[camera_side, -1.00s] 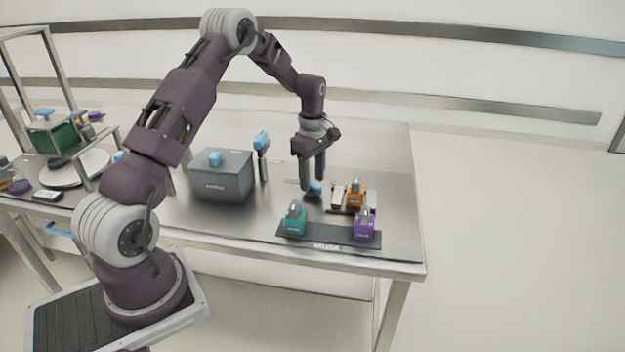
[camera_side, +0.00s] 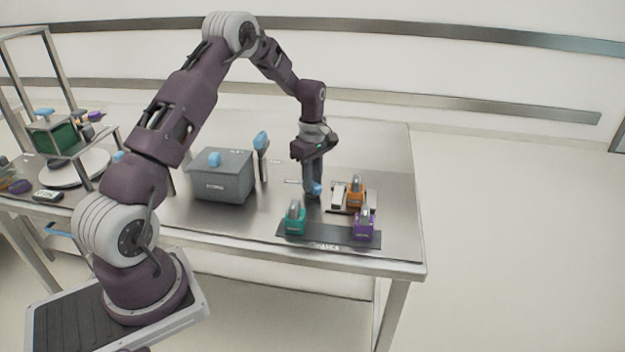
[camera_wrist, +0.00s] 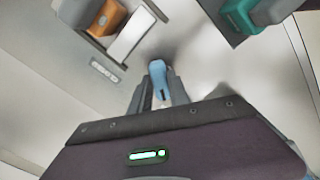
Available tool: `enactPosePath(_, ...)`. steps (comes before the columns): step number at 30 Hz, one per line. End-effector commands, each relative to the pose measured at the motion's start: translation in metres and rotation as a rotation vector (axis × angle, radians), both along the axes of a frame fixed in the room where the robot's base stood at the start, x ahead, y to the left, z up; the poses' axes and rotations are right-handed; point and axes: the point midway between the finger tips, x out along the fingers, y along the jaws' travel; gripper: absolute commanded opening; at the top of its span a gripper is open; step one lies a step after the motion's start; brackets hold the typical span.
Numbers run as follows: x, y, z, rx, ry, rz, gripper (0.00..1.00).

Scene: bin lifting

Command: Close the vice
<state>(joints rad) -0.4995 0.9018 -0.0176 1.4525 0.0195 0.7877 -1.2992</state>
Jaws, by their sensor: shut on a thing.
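What looks like the vice (camera_side: 338,197) is on the right of the table in the side view, with a pale jaw block and a dark base. An orange padlock-shaped block (camera_side: 356,193) sits at it. In the wrist view the pale block (camera_wrist: 131,36) and orange block (camera_wrist: 108,17) show at upper left. A blue handle (camera_wrist: 159,70) lies left of the pale block in the side view. My gripper (camera_side: 314,190) points down, with its fingers on either side of the blue handle, shut on it. The handle's link to the vice is unclear.
A dark mat (camera_side: 328,235) in front holds a teal block (camera_side: 295,221) and a purple block (camera_side: 364,226). A grey lidded bin (camera_side: 222,182) and an upright blue-topped lever (camera_side: 261,145) stand to the left. The table's back right is clear.

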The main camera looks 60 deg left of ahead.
Motion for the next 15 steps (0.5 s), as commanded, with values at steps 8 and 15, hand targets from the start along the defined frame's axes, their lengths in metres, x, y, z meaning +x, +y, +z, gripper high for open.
enactPosePath(8, 0.0003, 0.0003, 0.0007, 0.001, -0.001, -0.198, 0.0)
enactPosePath(15, 0.0005, 0.0003, 0.0009, 0.001, -0.001, -0.427, 0.0)
